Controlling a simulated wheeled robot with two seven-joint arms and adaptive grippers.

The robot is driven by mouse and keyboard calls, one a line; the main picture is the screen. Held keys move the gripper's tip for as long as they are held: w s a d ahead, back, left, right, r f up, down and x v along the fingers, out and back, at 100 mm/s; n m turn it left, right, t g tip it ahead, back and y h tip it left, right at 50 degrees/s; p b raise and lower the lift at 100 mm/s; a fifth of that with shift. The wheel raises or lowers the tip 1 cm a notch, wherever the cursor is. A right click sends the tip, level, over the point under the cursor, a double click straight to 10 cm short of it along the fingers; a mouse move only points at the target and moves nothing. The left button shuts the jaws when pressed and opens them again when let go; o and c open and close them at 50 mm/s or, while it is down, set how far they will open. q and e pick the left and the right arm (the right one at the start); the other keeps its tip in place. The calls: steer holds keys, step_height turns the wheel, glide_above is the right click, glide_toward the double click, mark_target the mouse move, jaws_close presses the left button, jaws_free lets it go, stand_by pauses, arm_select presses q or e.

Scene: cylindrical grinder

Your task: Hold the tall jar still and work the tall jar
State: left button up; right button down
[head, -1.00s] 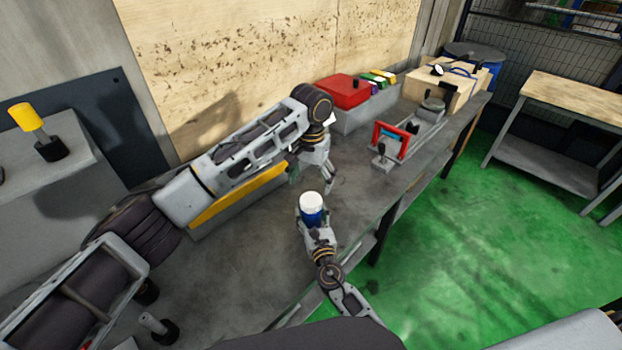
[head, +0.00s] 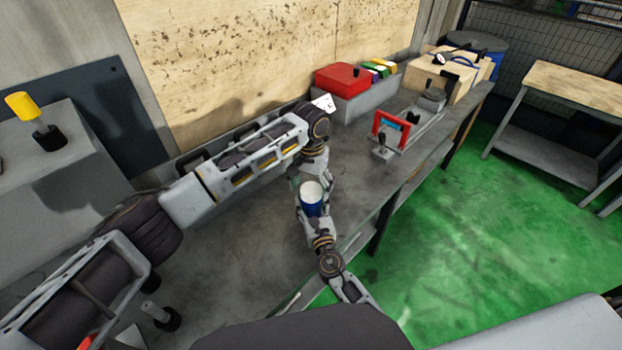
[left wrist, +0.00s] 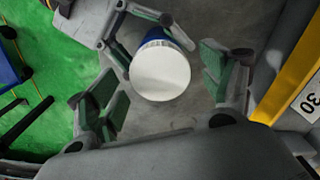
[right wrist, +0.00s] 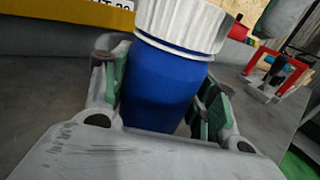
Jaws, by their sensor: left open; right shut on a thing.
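The tall jar (head: 311,202) is blue with a white ribbed lid, and stands roughly upright over the workbench. My right gripper (head: 313,219) is shut around its blue body, which the right wrist view shows between the two green-padded fingers (right wrist: 160,98). My left gripper (head: 312,177) is open just beyond the jar in the head view, partly hidden by its own wrist. In the left wrist view the white lid (left wrist: 160,72) lies between its spread green-padded fingers (left wrist: 165,88), with a gap on either side.
The grey workbench (head: 240,245) runs to the back right. A red box (head: 343,77), a red-framed fixture (head: 391,130) and a wooden box (head: 437,78) stand along it. A yellow-topped part (head: 25,106) is at left. Bare bench lies left of the jar.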

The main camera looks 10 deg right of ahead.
arm_select(q)
steer(key=shift+f, duration=0.5)
steer(key=shift+c, duration=0.3)
steer(key=c, duration=1)
steer(key=o, duration=1.2)
steer(key=shift+o, duration=0.2)
steer(key=shift+r, duration=0.15)
step_height(320, 180, up, 12)
